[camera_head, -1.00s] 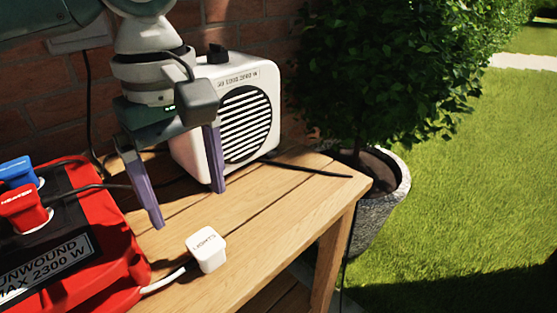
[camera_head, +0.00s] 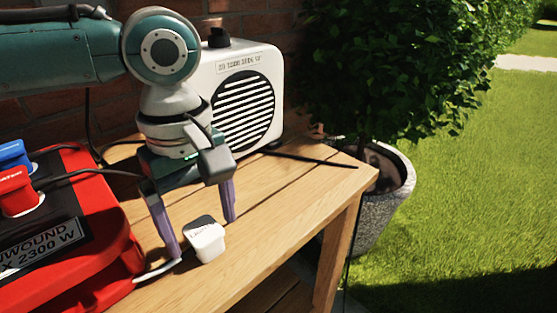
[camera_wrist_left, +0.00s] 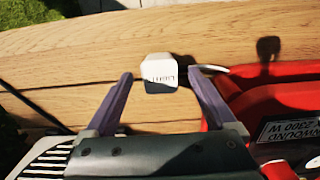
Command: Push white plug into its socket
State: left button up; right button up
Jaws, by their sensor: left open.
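The white plug (camera_head: 206,241) lies on the wooden table near its front edge, its white cable running left to the red extension reel box (camera_head: 119,236). The fingers also show in the left wrist view (camera_wrist_left: 160,74). On the reel, a blue plug (camera_head: 13,155) and a red plug (camera_head: 17,191) are seated. No free socket shows clearly. My right gripper is not in view.
A white heater (camera_head: 245,98) with a round grille stands at the back against the brick wall. A potted bush (camera_head: 385,200) stands past the table's right end. The table (camera_head: 285,205) is clear to the right of the plug.

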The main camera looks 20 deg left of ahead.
aim_at(203, 229)
pick_arm(q)
jog(key=shift+f, duration=0.95)
jog(key=c, duration=1.4)
jog(key=shift+o, duration=0.2)
jog(key=shift+r, duration=0.1)
notch_tip(203, 229, up, 20)
jog(key=p, duration=0.6)
